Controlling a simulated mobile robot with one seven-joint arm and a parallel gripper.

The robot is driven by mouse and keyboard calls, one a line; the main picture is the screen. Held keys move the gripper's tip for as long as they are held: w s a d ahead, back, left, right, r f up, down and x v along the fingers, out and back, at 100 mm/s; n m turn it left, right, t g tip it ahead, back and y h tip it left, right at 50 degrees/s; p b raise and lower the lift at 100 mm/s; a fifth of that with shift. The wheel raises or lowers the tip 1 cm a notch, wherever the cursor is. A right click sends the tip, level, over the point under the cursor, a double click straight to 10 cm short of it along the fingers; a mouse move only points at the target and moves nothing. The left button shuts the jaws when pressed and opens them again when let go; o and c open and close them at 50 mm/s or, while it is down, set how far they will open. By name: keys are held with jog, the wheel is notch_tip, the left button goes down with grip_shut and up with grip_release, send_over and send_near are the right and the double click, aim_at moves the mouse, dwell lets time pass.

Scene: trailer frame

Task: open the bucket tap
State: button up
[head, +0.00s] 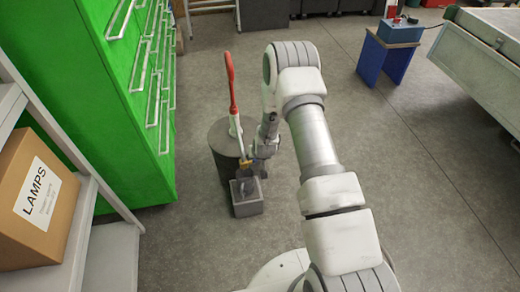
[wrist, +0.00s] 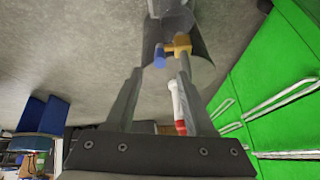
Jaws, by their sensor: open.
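The brass tap (head: 245,164) shows small in the head view, at the low end of a red and white upright pipe (head: 232,85), above a square grey bucket (head: 247,208). In the wrist view the brass tap (wrist: 179,46) has a blue handle (wrist: 160,56) on its left. My gripper (head: 259,162) is close to the right of the tap in the head view. In the wrist view my gripper (wrist: 160,74) is open and empty, with the tap and handle just beyond its fingertips. I cannot tell whether a finger touches the handle.
A dark round drum (head: 222,138) stands behind the bucket. A green drawer cabinet (head: 120,85) with white handles is to the left, nearer a shelf with a cardboard box (head: 38,195). A blue stool (head: 385,58) stands far right.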

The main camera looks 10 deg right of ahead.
jog(key=p+v, duration=0.2)
jog(key=v, duration=0.7)
jog(key=s+r+n, duration=0.1)
jog(key=s+r, duration=0.2)
jog(key=r, duration=1.2)
jog(key=s+r, duration=0.4)
jog(key=r, duration=1)
jog(key=s+r+n, duration=0.1)
jog(key=s+r, duration=0.6)
jog(key=s, duration=0.4)
jog(key=s+r, duration=0.6)
jog(key=s, duration=0.6)
notch_tip(320, 180, up, 17)
jog(key=p, duration=1.6)
jog(key=shift+w+f, duration=0.25)
jog(key=shift+w, duration=0.2)
